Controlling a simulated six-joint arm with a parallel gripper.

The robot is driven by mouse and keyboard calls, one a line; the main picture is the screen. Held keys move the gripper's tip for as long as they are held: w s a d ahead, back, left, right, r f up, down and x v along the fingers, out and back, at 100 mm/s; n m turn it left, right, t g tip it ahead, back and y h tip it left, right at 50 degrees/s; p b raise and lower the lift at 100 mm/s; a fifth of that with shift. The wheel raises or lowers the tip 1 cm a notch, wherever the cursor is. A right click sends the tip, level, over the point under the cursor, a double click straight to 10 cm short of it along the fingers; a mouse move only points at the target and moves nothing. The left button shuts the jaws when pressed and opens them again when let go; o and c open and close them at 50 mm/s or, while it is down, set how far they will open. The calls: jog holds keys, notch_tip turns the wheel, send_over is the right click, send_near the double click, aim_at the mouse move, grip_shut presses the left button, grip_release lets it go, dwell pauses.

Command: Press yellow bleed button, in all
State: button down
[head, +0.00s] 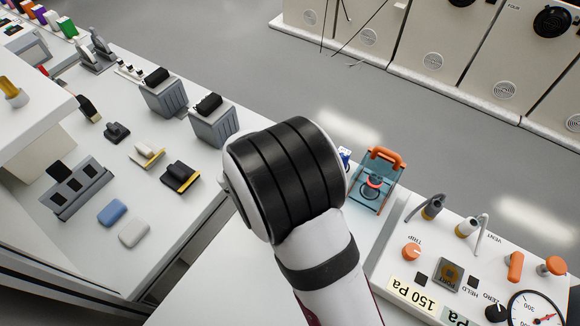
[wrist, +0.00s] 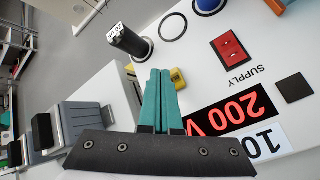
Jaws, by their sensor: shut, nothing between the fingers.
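A small yellow piece (wrist: 178,77), which looks like a button, is on the white panel in the wrist view. It is partly hidden behind my fingers and I see no label on it. My gripper (wrist: 160,72) has teal fingers shut together with nothing between them. The fingertips are just left of the yellow piece; I cannot tell whether they touch it. In the head view my arm hides my gripper and the panel under it.
The panel bears a black switch (wrist: 128,40), a red SUPPLY rocker (wrist: 230,47) and a red 200 V display (wrist: 232,112). In the head view, a teal box with an orange handle (head: 385,155) and a gauge panel (head: 400,262) stand to the right. Grey boxes (head: 213,126) stand left.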

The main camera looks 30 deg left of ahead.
jog(key=shift+r, duration=2.5)
jog(key=shift+d, duration=0.1)
